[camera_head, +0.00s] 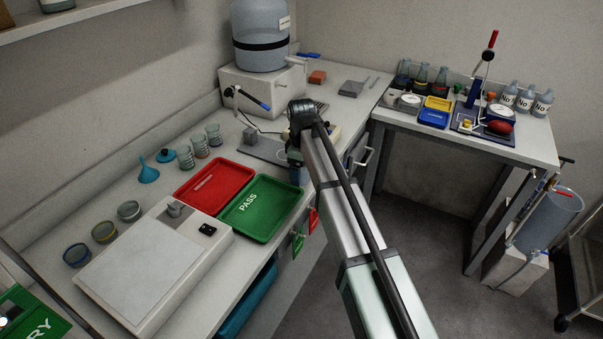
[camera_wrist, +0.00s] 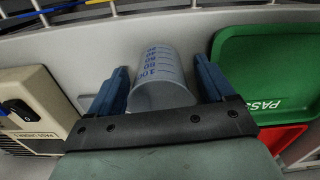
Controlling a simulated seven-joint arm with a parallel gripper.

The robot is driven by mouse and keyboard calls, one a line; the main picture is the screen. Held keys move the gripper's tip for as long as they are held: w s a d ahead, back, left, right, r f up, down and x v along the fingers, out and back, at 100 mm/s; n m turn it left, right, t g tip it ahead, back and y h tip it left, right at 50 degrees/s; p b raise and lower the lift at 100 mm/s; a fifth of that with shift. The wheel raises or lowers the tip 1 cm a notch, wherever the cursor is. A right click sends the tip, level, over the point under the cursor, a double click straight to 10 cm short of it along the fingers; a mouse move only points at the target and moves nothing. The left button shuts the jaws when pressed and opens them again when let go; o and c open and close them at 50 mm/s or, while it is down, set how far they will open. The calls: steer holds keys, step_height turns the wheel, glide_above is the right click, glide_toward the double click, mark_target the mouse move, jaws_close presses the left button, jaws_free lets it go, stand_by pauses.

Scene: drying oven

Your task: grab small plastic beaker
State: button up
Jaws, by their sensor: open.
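The small plastic beaker (camera_wrist: 157,66) is clear with blue volume marks and shows in the middle of the wrist view. My gripper (camera_wrist: 160,82) is open, with one blue finger on each side of the beaker. A gap shows at the left finger; whether the right finger touches it I cannot tell. In the head view my gripper (camera_head: 298,172) points down at the bench's front edge, right of the green tray, and the arm largely hides the beaker there.
The green PASS tray (camera_wrist: 270,70) and red tray (camera_wrist: 282,138) lie right of the beaker in the wrist view. A pale device with a black switch (camera_wrist: 22,110) stands at left. Several glass beakers stand behind the trays, near a blue funnel (camera_head: 148,173).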

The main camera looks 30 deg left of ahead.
steer(key=shift+f, duration=0.35)
steer(key=shift+c, duration=0.5)
steer(key=c, duration=1)
steer(key=shift+r, duration=0.2)
